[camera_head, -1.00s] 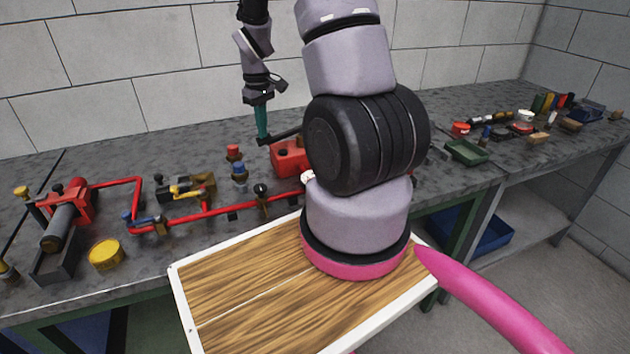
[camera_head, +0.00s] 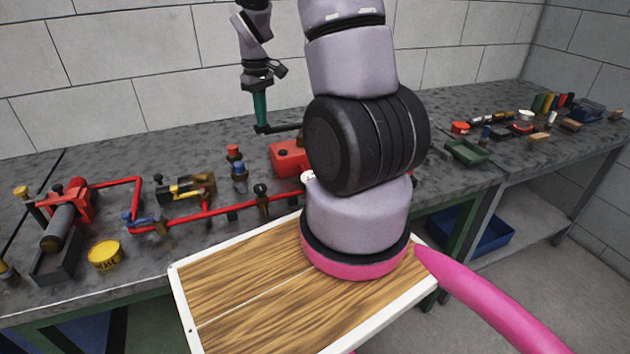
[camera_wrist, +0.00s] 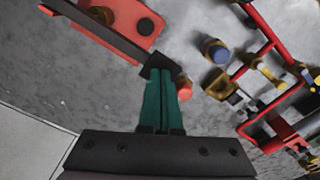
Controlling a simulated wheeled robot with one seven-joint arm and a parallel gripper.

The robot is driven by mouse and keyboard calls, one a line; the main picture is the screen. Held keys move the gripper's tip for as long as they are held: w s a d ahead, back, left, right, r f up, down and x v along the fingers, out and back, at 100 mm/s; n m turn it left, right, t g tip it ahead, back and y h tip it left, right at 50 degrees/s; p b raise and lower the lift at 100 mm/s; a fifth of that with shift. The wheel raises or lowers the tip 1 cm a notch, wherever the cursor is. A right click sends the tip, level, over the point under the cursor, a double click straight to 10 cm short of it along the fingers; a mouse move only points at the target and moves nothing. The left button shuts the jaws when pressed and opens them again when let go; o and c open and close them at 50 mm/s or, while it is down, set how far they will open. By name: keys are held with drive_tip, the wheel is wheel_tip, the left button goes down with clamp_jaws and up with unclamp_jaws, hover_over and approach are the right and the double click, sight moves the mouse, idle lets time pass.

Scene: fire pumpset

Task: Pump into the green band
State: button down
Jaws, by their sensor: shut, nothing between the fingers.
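The red pump body (camera_head: 288,158) sits on the grey bench, partly hidden behind my arm. Its dark lever (camera_head: 285,128) sticks out to the left, close to level. In the wrist view the lever (camera_wrist: 105,35) crosses the upper left above the red pump body (camera_wrist: 130,17). My gripper (camera_head: 261,127) points down with its green fingers shut and empty. Its fingertips (camera_wrist: 160,72) are at the lever's free end; I cannot tell whether they touch it. A small white round part (camera_head: 307,177) shows beside my arm, mostly hidden. I see no readable green band.
A red pipe (camera_head: 225,209) with valves runs along the bench front. A blue-and-red capped fitting (camera_head: 237,170) stands left of the pump. A red vise-like unit (camera_head: 72,205) and a yellow tin (camera_head: 105,255) are at left. A green tray (camera_head: 467,152) lies at right.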

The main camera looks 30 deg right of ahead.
drive_tip(key=shift+f, duration=0.15)
drive_tip(key=shift+f, duration=2.55)
drive_tip(key=shift+r, duration=2.7)
drive_tip(key=shift+f, duration=0.15)
